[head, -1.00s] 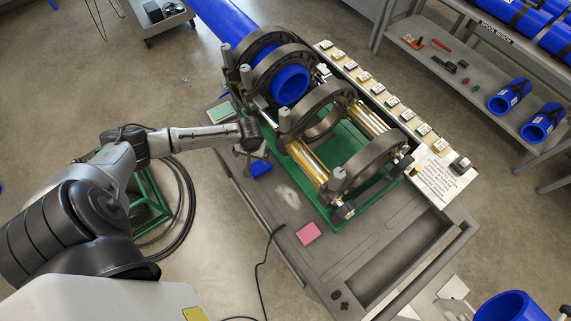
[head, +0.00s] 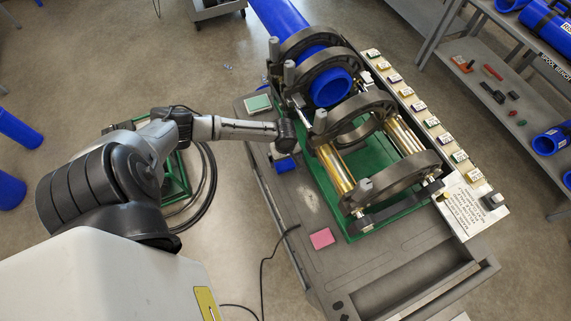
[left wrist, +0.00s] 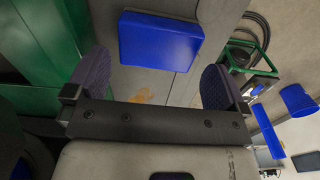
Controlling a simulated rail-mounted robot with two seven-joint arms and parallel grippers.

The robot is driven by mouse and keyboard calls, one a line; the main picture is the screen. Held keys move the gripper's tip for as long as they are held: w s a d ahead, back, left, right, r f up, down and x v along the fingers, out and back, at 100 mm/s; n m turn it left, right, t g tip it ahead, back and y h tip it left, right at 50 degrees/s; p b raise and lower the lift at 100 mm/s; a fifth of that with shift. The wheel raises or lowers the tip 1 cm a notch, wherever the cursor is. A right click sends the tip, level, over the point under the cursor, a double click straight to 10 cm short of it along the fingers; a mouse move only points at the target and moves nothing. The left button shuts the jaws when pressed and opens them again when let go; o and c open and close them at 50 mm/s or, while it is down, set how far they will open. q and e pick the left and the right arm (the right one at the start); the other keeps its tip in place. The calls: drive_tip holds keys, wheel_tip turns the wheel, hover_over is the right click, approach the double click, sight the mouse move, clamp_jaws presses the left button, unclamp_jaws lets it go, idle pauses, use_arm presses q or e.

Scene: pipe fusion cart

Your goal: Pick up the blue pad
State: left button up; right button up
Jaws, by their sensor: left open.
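The blue pad (head: 285,165) lies on the grey cart top (head: 292,215), left of the green machine base. My left gripper (head: 279,152) is just above it and hides part of it in the head view. In the left wrist view the blue pad (left wrist: 160,40) lies ahead of the open fingers (left wrist: 155,80), roughly centred between them, with nothing held. Whether the fingertips reach down to the pad's height I cannot tell. My right gripper is not in view.
The pipe fusion machine (head: 350,120) with its clamp rings stands close to the right of the pad. A pink pad (head: 321,238) and a green pad (head: 258,103) lie on the cart. A black cable (head: 270,250) hangs over the cart's left edge.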

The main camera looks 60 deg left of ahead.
sight(285, 163)
use_arm(q)
drive_tip(key=shift+d+f, duration=0.1)
drive_tip(key=shift+f, duration=2.05)
drive_tip(key=shift+c, duration=0.2)
drive_tip(key=c, duration=0.6)
drive_tip(key=shift+r, duration=0.1)
drive_tip(key=shift+r, duration=0.35)
drive_tip(key=shift+r+p, duration=0.7)
drive_tip(key=shift+r, duration=12.9)
